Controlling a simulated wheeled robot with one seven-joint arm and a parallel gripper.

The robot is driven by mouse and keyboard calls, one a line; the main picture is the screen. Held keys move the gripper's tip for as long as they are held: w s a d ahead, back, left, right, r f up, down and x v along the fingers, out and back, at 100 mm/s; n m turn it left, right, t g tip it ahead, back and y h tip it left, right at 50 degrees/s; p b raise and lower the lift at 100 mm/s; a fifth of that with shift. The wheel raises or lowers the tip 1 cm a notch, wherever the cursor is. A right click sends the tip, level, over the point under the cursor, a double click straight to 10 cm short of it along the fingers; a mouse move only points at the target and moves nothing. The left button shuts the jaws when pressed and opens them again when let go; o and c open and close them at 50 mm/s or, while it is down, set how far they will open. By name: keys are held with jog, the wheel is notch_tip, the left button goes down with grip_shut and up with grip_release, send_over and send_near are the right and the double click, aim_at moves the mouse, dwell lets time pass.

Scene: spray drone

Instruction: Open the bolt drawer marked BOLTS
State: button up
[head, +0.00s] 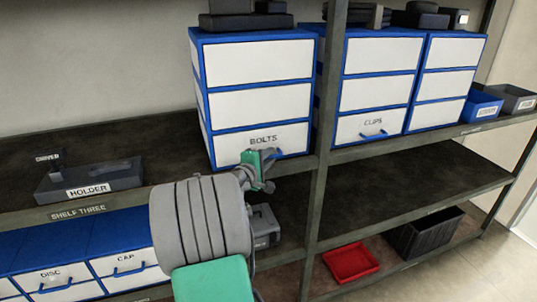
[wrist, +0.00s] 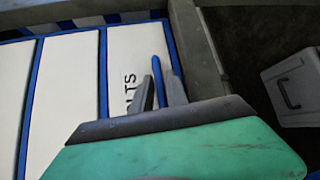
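The drawer marked BOLTS (head: 235,143) is the bottom white front of the left blue cabinet. It looks shut, flush with the fronts above. In the wrist view its front (wrist: 125,60) shows the end of the lettering. Its blue handle (head: 279,154) is partly hidden by my gripper (head: 268,167) in the head view. In the wrist view the handle (wrist: 157,70) runs between the two fingers of my gripper (wrist: 161,82). The fingers stand apart, with a gap visible beside the handle. Whether either finger touches it I cannot tell.
A shelf post (head: 322,120) stands just right of the cabinet. The CLIPS drawer (head: 352,128) is beyond it. A HOLDER block (head: 100,180) lies on the shelf to the left. A grey case (wrist: 295,90) sits lower right. A red tray (head: 350,262) is on the bottom shelf.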

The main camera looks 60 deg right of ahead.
jog(key=shift+c, duration=0.2)
grip_shut()
dwell(1.2)
